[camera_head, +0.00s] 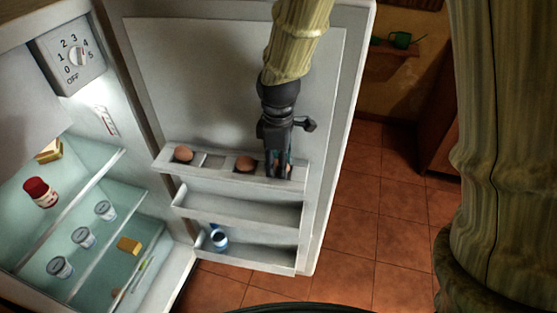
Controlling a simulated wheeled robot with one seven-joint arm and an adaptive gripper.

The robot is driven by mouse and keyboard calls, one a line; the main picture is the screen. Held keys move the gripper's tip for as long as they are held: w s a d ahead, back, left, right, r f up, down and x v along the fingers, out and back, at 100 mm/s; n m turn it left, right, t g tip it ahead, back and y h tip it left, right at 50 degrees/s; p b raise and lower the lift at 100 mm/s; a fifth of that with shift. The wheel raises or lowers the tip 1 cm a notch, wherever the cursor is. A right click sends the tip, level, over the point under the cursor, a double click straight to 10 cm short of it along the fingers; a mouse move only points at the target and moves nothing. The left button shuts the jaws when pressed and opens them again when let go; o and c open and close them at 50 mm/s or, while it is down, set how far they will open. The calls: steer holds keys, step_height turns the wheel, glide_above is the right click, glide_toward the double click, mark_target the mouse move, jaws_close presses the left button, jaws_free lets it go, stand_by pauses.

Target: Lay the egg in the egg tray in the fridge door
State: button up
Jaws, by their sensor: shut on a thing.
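The egg tray (202,174) is the top shelf on the inside of the open fridge door (335,160). One brown egg (183,153) sits at its left end and another brown egg (246,164) sits right of the middle. An empty square slot (214,161) lies between them. My gripper (280,172) points down into the right end of the tray. It is shut on an egg, of which only a sliver of brown shows between the fingers. The fingers hide most of this egg, so I cannot tell whether it touches the tray.
Two lower door shelves hang below the tray; the bottom one holds a blue and white bottle (219,238). Inside the fridge (112,190) stand a red-capped jar (40,192) and several cups on glass shelves. The tiled floor (365,225) right of the door is clear.

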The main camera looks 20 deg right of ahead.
steer(key=shift+f, duration=0.45)
steer(key=shift+s+f, duration=0.2)
steer(key=o, duration=0.7)
steer(key=shift+o, duration=0.2)
steer(key=shift+w+f, duration=0.1)
steer(key=shift+w, duration=0.1)
step_height(320, 180, up, 14)
steer(key=b, duration=0.1)
steer(key=shift+f, duration=0.25)
stand_by(0.4)
